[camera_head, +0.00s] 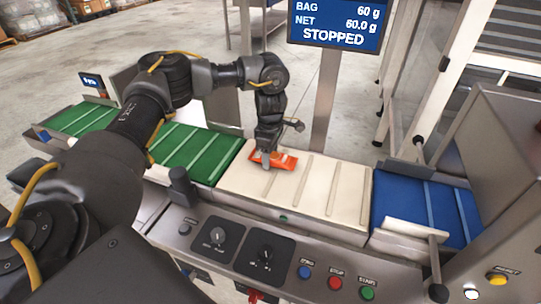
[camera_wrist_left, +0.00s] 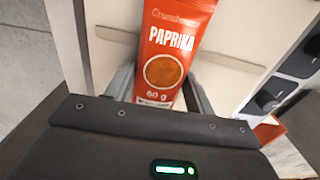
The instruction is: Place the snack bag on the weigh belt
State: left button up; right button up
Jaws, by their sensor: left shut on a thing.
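The snack bag (camera_head: 283,161) is orange-red and lies flat at the left end of the cream weigh belt (camera_head: 345,190). In the left wrist view the bag (camera_wrist_left: 172,45) shows the words "PAPRIKA" and "60 g". My left gripper (camera_head: 266,160) reaches down over the bag and is shut on its near end. In the left wrist view the gripper's fingers (camera_wrist_left: 160,98) sit on either side of the bag's lower end, and its bottom edge is hidden by the gripper body. The bag appears to be at belt level; whether it bears fully on the belt I cannot tell. My right gripper is not in view.
A green belt (camera_head: 195,150) lies left of the weigh belt and a blue belt (camera_head: 400,195) lies right. A display (camera_head: 336,22) on a post behind reads "STOPPED", "60 g". A front panel carries knobs (camera_head: 217,236) and blue, red and green buttons (camera_head: 335,283). The weigh belt's right part is clear.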

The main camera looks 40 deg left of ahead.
pick_arm(q)
jog(key=shift+r, duration=0.15)
jog(key=shift+d, duration=0.1)
jog(key=shift+f, duration=0.25)
jog(key=o, duration=1)
jog(key=shift+r, duration=0.1)
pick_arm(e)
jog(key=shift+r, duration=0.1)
pick_arm(q)
jog(key=shift+r, duration=0.15)
notch_tip(320, 180, up, 12)
jog(key=p, duration=0.2)
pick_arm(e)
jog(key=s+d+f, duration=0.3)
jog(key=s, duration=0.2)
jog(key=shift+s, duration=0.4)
